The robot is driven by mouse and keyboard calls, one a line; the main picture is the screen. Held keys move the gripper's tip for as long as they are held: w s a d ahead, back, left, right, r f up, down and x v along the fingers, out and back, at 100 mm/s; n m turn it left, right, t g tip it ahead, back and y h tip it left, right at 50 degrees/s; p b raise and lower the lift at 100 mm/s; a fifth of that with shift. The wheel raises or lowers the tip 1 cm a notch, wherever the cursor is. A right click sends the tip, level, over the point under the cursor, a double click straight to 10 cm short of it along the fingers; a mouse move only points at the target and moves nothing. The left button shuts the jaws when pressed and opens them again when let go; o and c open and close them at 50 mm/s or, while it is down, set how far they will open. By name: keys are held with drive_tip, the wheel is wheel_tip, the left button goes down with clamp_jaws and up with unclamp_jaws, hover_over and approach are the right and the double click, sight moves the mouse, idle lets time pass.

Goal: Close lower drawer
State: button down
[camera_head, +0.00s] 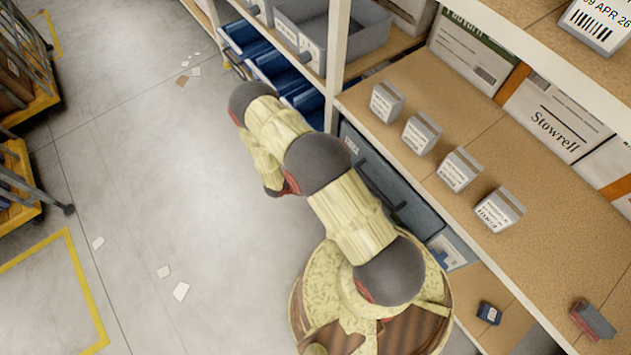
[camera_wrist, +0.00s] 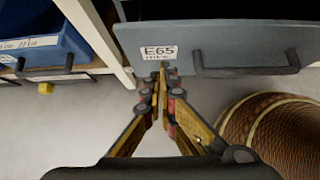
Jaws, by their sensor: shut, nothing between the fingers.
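A grey-blue drawer front (camera_wrist: 215,35) with a white label reading E65 and a dark bar handle (camera_wrist: 245,70) fills the top of the wrist view. In the head view a dark grey-blue drawer (camera_head: 385,185) shows under the shelf board, partly hidden by my arm. How far it stands out of the rack is hard to tell. My gripper (camera_wrist: 161,75) is shut and empty, its tips at the drawer front just below the label and left of the handle. Whether they touch it I cannot tell. In the head view the gripper is hidden.
A white rack post (camera_wrist: 105,35) stands left of the drawer, with blue bins (camera_wrist: 35,40) beyond it. Small grey boxes (camera_head: 460,169) stand on the shelf above. Carts (camera_head: 20,185) stand at far left. The floor (camera_head: 170,180) between is open, with paper scraps.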

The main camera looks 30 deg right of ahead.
drive_tip(key=d+f+b, duration=0.1)
drive_tip(key=d+f, duration=0.2)
drive_tip(key=d, duration=0.4)
drive_tip(key=shift+w+b, duration=0.25)
drive_tip(key=shift+b, duration=0.05)
drive_tip(key=d+b, duration=0.1)
drive_tip(key=d, duration=0.4)
drive_tip(key=shift+w, duration=0.2)
drive_tip(key=shift+w+d, duration=0.1)
drive_tip(key=shift+d, duration=0.1)
drive_tip(key=shift+r, duration=0.1)
drive_tip(key=shift+a, duration=0.1)
